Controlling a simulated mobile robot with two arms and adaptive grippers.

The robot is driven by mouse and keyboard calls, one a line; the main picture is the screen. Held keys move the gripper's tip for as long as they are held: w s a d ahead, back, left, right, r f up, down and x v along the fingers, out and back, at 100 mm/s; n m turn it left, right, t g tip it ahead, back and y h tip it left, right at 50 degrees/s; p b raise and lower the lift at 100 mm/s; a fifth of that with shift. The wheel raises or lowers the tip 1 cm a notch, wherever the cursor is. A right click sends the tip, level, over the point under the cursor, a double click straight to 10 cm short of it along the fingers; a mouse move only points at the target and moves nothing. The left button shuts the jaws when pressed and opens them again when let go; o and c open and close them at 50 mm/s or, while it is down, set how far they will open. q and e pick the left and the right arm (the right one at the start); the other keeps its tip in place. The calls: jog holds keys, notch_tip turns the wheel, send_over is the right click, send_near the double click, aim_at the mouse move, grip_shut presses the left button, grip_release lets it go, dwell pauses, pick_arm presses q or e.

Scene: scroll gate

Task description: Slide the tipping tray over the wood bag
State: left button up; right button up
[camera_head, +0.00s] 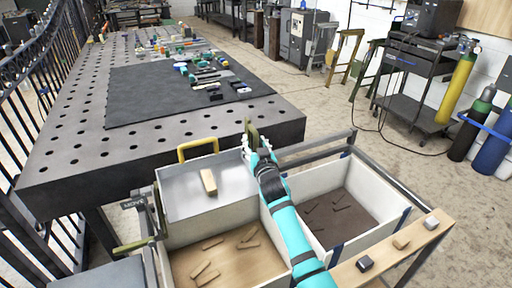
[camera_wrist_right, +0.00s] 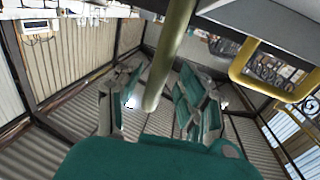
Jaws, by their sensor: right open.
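The tipping tray (camera_head: 180,200) is a grey metal plate with a yellow handle (camera_head: 197,143) at its far edge. A tan wood block lies on it. It covers the far part of the left, wood bag (camera_head: 190,240), a white-walled bin with tan sticks on its floor. My right gripper (camera_head: 251,138) is at the tray's far right corner, by an olive upright bar. In the right wrist view its fingers (camera_wrist_right: 155,100) are open, with the olive bar (camera_wrist_right: 172,55) between them; contact is unclear. The yellow handle shows at right (camera_wrist_right: 245,68). My left gripper is not in view.
A second bin (camera_head: 330,215) with dark pieces stands to the right. A wooden ledge (camera_head: 385,255) with small blocks runs along the front right. An olive lever (camera_head: 135,245) is at the left. A perforated metal table (camera_head: 100,150) stands behind.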

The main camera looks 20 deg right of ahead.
jog(key=s, duration=1.2)
jog(key=shift+a, duration=0.4)
jog(key=shift+f, duration=0.1)
